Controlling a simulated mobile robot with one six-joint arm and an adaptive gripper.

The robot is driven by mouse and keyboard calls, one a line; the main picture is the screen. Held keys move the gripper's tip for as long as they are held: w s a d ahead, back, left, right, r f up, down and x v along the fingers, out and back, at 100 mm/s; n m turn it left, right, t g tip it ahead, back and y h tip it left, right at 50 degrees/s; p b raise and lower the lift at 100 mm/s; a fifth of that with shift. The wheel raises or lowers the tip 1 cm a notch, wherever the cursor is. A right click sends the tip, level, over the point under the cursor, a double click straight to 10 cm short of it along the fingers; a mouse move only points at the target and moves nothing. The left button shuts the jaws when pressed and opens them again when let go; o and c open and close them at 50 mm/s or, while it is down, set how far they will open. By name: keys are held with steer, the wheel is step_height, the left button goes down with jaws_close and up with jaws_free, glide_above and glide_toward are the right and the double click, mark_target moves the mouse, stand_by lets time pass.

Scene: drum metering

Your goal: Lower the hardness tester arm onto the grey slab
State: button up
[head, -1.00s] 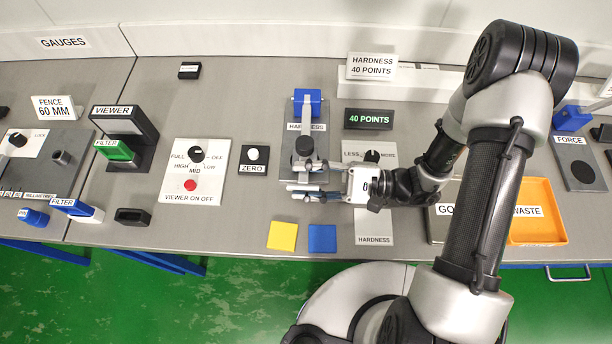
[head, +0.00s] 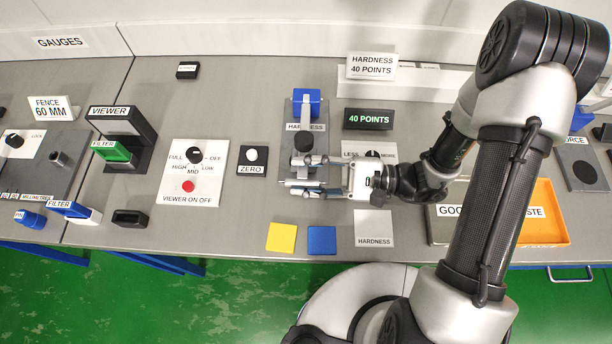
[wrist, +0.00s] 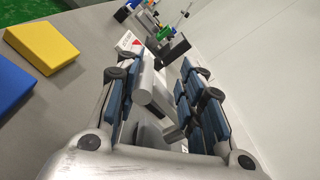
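The hardness tester (head: 307,103) stands on the bench with a blue head block and a silver arm running toward the front. A black knob (head: 304,141) sits on its arm. My gripper (head: 296,174) is at the tester's front end, pointing left in the head view. In the wrist view its two fingers (wrist: 160,100) are apart, with a grey round bar (wrist: 150,85) between them, nearer the left finger. I cannot tell whether a finger touches the bar. I cannot pick out the grey slab for sure; my gripper covers the tester's front.
A yellow slab (head: 282,237) and a blue slab (head: 322,240) lie at the bench's front edge, beside a HARDNESS card (head: 374,228). The display (head: 368,119) reads 40 POINTS. A ZERO button (head: 252,155) is to the left. An orange waste tray (head: 548,205) is to the right.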

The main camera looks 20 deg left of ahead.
steer(key=shift+n, duration=0.3)
step_height(320, 180, up, 7)
steer(key=shift+a+r, duration=0.1)
steer(key=shift+r, duration=0.1)
steer(key=shift+w, duration=0.3)
steer(key=shift+w+d+f, duration=0.2)
steer(key=shift+d, duration=0.2)
